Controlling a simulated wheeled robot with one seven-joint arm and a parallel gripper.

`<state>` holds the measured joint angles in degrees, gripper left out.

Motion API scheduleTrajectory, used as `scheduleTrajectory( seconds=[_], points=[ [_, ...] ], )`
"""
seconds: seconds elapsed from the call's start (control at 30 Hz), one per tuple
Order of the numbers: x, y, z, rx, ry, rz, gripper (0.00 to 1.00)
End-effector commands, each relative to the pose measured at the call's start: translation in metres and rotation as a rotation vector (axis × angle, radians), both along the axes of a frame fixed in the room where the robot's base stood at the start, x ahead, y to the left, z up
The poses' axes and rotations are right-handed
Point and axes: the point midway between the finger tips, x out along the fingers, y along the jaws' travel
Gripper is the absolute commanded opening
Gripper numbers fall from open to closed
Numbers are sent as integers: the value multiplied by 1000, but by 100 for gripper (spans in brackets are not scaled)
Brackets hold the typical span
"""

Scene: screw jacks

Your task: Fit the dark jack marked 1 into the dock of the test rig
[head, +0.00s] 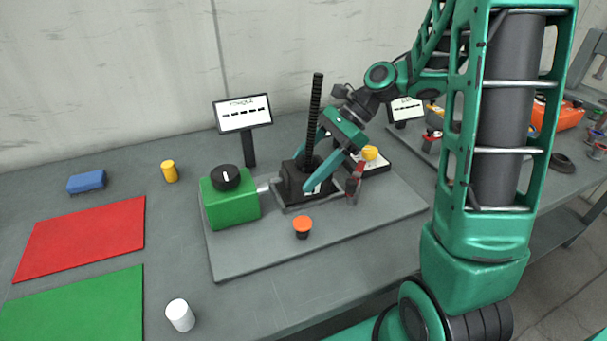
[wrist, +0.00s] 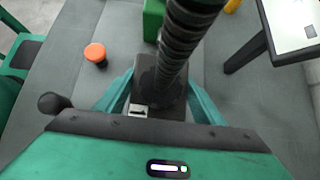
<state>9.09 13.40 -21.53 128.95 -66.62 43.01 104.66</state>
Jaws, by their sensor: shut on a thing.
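The dark jack (head: 293,183) has a black block body and a tall ribbed screw standing upright. It sits in or on the low grey dock (head: 287,208) of the test rig, beside the green motor box (head: 232,208); whether it is fully seated I cannot tell. My gripper (head: 313,178) is shut on the jack, one finger on each side of the body. The wrist view shows the ribbed screw (wrist: 180,45) rising between my fingers and the dark body (wrist: 158,105) below. A small white label shows on the body, but its number is not readable.
An orange-topped button (head: 303,226) stands in front of the dock. A red-and-grey lever (head: 354,184) and a yellow knob (head: 370,153) are close on the right. A sign (head: 243,113) stands behind. Red (head: 85,236) and green (head: 80,305) mats lie left.

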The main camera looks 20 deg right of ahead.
Motion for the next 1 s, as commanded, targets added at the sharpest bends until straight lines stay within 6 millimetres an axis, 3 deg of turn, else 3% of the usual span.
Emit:
scheduleTrajectory(
  seconds=[0.37, 0.53, 0.77, 1.0],
  points=[
    [2, 0, 5, 2, -11, 1, 0],
    [3, 0, 16, 1, -14, 1, 0],
    [3, 0, 52, 1, -16, 2, 0],
    [2, 0, 100, -1, -13, 2, 0]
  ],
)
